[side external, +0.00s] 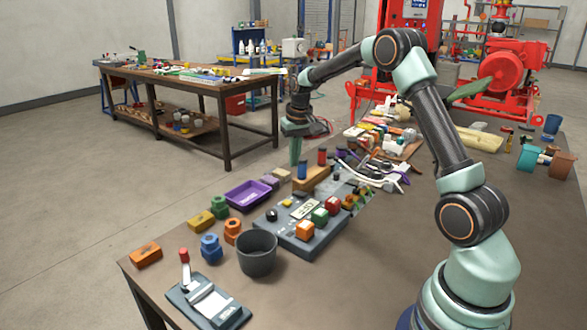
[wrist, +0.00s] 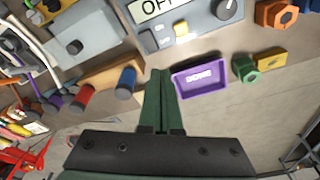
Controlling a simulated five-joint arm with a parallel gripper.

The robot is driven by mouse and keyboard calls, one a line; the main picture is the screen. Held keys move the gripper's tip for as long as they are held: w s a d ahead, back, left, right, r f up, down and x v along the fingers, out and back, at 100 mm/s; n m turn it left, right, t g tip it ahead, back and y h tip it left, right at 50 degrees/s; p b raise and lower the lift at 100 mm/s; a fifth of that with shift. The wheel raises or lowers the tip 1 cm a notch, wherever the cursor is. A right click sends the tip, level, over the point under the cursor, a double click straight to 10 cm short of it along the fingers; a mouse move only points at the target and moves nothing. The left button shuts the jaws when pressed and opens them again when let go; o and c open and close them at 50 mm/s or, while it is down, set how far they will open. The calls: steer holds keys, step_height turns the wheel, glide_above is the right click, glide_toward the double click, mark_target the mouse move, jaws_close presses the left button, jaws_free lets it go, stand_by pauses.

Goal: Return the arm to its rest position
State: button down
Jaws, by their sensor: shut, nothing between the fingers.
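My gripper (side external: 295,163) hangs pointing down from the extended arm, above the far edge of the workbench. Its green fingers are together and hold nothing; they also show in the wrist view (wrist: 160,73). Below and near it are a purple tray (side external: 232,201) marked DONE and a wooden block (side external: 318,184) with a blue and a red cylinder. In the wrist view the tray (wrist: 178,93) is just right of the fingertips and the block (wrist: 96,83) is to their left. The fingers appear apart from both.
A grey control box (side external: 283,232) with colored blocks, a dark bin (side external: 257,266) and a lever device (side external: 212,310) stand on the near bench. Green, blue and orange hex parts (side external: 220,207) line its left edge. Open floor (side external: 90,180) lies left.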

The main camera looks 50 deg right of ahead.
steer(key=s+a+r+n+t, duration=0.1)
steer(key=s+a+r, duration=0.2)
steer(key=a+r, duration=0.4)
steer(key=s+a+r+n+t, duration=0.1)
steer(key=s+a+r+n, duration=0.1)
steer(key=s+a, duration=0.5)
steer(key=s+a+r+n+t, duration=0.1)
steer(key=s+a+n, duration=0.1)
steer(key=s+a, duration=0.4)
steer(key=s, duration=0.4)
steer(key=shift+s+a+r+n+t+y, duration=0.3)
steer(key=shift+s+a+r+t+y, duration=0.05)
steer(key=shift+a+r+t+y, duration=0.05)
